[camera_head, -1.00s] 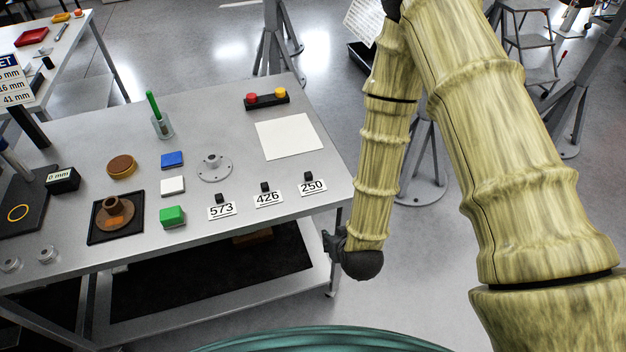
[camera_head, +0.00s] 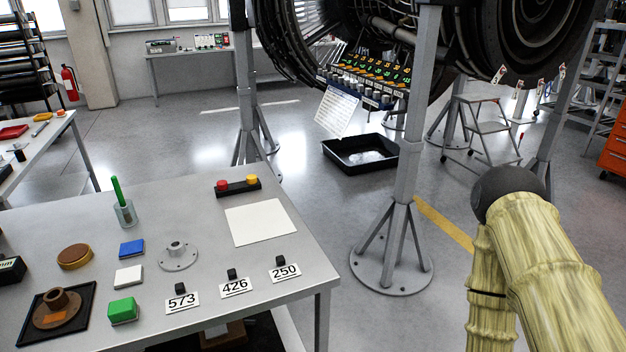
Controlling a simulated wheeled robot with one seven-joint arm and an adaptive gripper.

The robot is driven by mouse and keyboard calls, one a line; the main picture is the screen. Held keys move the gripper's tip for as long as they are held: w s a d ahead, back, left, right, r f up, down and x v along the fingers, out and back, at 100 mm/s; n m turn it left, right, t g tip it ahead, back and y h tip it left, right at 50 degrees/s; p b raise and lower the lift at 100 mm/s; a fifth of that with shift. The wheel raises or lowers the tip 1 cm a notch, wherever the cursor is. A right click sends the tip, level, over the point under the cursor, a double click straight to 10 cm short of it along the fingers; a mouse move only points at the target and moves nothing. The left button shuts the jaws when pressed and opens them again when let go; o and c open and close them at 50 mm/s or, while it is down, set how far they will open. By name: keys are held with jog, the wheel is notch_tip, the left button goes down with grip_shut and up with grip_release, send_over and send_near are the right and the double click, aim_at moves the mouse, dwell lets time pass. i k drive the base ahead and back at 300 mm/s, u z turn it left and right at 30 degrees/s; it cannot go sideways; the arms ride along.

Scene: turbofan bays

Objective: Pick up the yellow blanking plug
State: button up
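A small yellow round piece (camera_head: 251,180) sits on the right end of a black bar (camera_head: 238,187) at the back of the near grey table. It is the likeliest yellow blanking plug, though it is too small to be sure. A red round piece (camera_head: 222,186) sits on the bar's left end. My arm shows at the lower right, beyond the table's right side. My gripper is out of the picture, so its fingers are hidden.
The near table (camera_head: 205,210) bears a white sheet (camera_head: 260,222), number cards, a grey flanged part (camera_head: 178,256), coloured blocks and a green stick in a glass (camera_head: 124,212). A grey stand (camera_head: 392,255) rises right of the table. A black tray (camera_head: 360,152) lies on the floor.

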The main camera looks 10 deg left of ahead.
aim_at(252, 179)
jog(key=z, duration=1.65)
jog(key=i, duration=2)
jog(key=u, duration=3.45)
